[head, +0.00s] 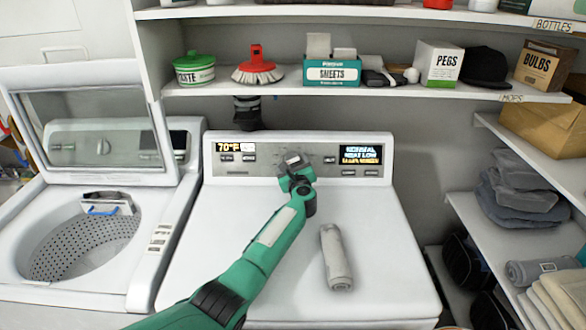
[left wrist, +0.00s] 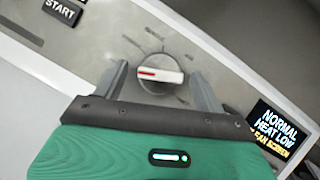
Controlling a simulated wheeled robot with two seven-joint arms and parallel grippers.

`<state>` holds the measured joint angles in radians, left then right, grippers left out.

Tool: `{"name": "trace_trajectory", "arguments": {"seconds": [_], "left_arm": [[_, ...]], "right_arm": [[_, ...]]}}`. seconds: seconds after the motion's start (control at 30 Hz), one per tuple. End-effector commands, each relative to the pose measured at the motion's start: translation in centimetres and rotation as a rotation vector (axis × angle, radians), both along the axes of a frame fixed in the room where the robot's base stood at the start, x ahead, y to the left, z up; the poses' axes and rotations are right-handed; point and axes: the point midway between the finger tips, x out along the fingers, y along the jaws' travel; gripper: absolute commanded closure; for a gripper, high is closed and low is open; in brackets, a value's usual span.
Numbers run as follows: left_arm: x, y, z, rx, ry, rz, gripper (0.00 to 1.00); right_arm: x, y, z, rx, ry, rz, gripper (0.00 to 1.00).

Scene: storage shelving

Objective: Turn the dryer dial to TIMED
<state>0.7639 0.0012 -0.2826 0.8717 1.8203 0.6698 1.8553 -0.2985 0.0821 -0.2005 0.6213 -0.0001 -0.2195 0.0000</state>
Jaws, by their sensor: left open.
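The dryer (head: 300,260) stands in the middle of the head view, with a grey control panel along its back. In the left wrist view the dryer dial (left wrist: 160,75) is a round knob with a white bar grip and a red mark at its left end. The labels around the dial are too small to read. My right gripper is not in view.
A rolled grey cloth (head: 336,257) lies on the dryer top. The panel has a START button (left wrist: 63,10) and a display (left wrist: 277,133) reading NORMAL, HEAT LOW. An open washer (head: 85,235) stands at the left. A loaded shelf (head: 290,90) hangs above the dryer.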

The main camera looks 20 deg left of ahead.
Motion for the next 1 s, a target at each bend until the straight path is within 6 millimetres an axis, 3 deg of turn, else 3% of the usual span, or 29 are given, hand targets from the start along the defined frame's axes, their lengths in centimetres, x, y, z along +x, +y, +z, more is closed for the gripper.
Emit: {"name": "trace_trajectory", "arguments": {"seconds": [0.3, 0.53, 1.0], "left_arm": [[0.18, 0.08, 0.01, 0.0, 0.001, 0.0, 0.29], [0.17, 0.07, 0.0, 0.0, 0.001, 0.0, 0.72], [0.05, 0.12, -0.32, 0.083, 0.027, -0.041, 0.72]], "right_arm": [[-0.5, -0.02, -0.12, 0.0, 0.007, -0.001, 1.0], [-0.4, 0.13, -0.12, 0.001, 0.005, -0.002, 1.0], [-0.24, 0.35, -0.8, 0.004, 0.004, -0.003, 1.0]]}}
